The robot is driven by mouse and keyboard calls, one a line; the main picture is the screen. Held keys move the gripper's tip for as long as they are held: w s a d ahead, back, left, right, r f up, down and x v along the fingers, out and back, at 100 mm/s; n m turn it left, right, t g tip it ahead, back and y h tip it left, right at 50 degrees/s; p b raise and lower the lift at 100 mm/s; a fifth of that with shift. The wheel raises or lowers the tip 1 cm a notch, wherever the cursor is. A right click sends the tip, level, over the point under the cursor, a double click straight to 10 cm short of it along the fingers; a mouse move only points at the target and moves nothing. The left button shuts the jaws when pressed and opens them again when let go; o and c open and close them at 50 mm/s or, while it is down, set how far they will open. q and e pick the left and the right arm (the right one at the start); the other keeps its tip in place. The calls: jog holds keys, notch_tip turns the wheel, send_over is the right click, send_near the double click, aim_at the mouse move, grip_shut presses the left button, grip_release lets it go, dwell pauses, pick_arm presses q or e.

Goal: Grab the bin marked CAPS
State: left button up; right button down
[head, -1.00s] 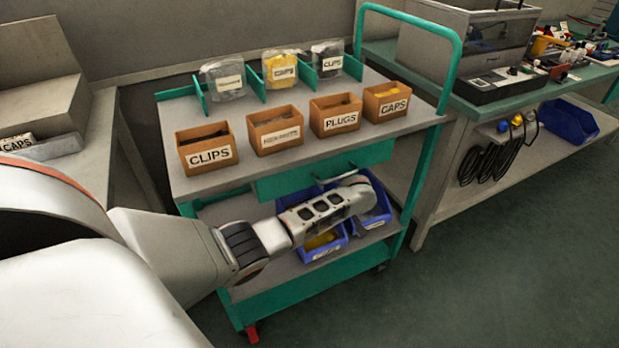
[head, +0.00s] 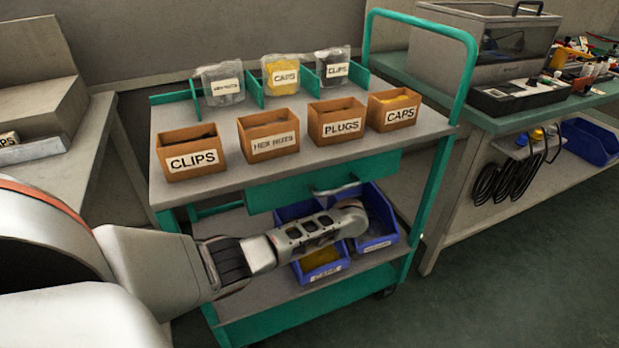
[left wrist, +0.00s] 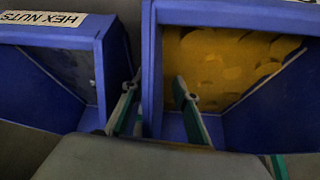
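Several containers are marked CAPS: an orange-brown box (head: 393,112) with yellow contents at the right of the cart's top row, and a clear bag (head: 281,76) of yellow pieces behind. On the lower shelf, a blue bin (head: 322,262) holds yellow pieces; its label is too small to read. The left wrist view shows a blue bin with yellow contents (left wrist: 225,60) beside a blue HEX NUTS bin (left wrist: 55,38). My left gripper (left wrist: 158,80) is open, its fingers on either side of the yellow-filled bin's near side wall. In the head view its fingers are hidden. My right gripper is not seen.
Boxes marked CLIPS (head: 192,153), HEX NUTS (head: 269,137) and PLUGS (head: 337,121) share the cart's top (head: 225,178). Another blue bin (head: 378,236) stands right of the yellow-filled one. The cart's green drawer (head: 320,183) overhangs the lower shelf. Floor at right is clear.

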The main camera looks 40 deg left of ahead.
pick_arm(q)
grip_shut()
jog(key=shift+r, duration=0.1)
